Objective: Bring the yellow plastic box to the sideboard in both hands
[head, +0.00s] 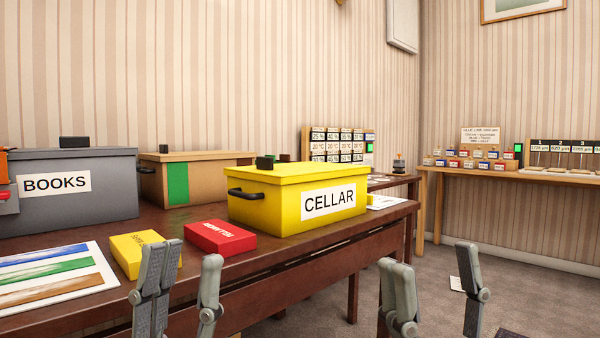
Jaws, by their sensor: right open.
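The yellow plastic box (268,210) sits upright on the dark wooden table (285,262), near its front edge. It has a lid, a white CELLAR label and a black handle on its left end; its right end is hidden. My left gripper (182,285) is open and empty at the bottom of the head view, in front of the table and left of the box. My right gripper (434,285) is open and empty at the lower right, in front and to the right of the box. Neither gripper touches the box. I cannot tell which furniture is the sideboard.
A grey BOOKS box (75,205), a cardboard box (215,172), a red box (219,237), a small yellow box (130,250) and a striped sheet (55,275) share the table. A wooden shelf (545,178) with small items runs along the right wall. Carpet (440,258) lies between.

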